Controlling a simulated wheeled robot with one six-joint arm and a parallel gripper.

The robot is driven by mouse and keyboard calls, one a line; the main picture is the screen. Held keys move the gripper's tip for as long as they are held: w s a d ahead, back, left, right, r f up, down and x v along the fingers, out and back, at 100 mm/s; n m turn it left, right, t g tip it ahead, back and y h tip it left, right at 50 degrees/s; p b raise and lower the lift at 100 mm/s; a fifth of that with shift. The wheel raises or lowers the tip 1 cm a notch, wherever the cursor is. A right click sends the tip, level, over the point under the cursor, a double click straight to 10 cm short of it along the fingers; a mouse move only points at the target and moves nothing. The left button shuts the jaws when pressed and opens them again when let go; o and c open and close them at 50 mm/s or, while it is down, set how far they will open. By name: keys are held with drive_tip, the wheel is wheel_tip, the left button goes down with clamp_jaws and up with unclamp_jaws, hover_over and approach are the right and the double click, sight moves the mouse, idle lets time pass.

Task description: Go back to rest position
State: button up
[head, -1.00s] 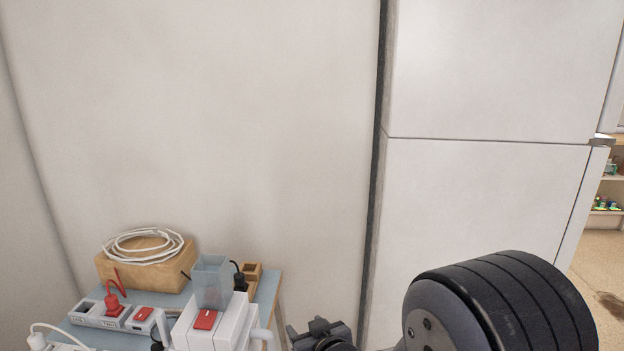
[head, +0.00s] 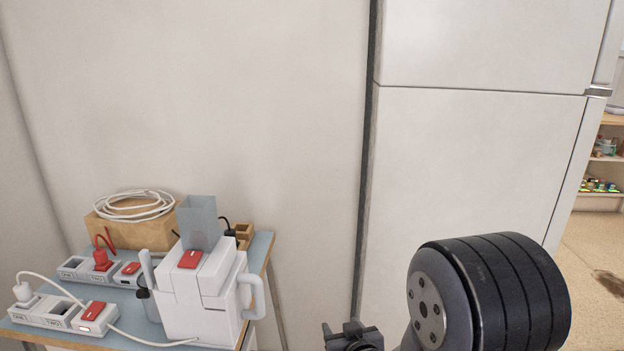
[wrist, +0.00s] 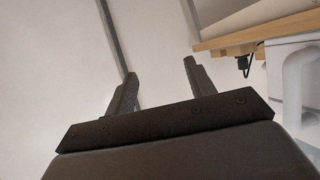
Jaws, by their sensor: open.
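My gripper shows in the wrist view (wrist: 158,88), with its two dark fingers apart and nothing between them. In the head view only part of it (head: 345,335) shows at the bottom edge, beside the thick black joint of my arm. It is to the right of the small table and apart from it. In the wrist view the space past the fingers is plain wall.
A small blue-topped table (head: 262,250) at lower left holds a white machine with a red switch (head: 205,295), power strips (head: 65,315), and a wooden block (head: 130,230) with a coiled white cable. A white fridge (head: 465,160) stands at right. Open floor (head: 595,255) lies beyond it.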

drive_tip(key=s+d+f+b, duration=0.1)
drive_tip(key=d+f+b, duration=0.2)
drive_tip(key=f, duration=0.2)
drive_tip(key=shift+s+d+m+h, duration=0.2)
drive_tip(key=shift+d+m+h, duration=0.2)
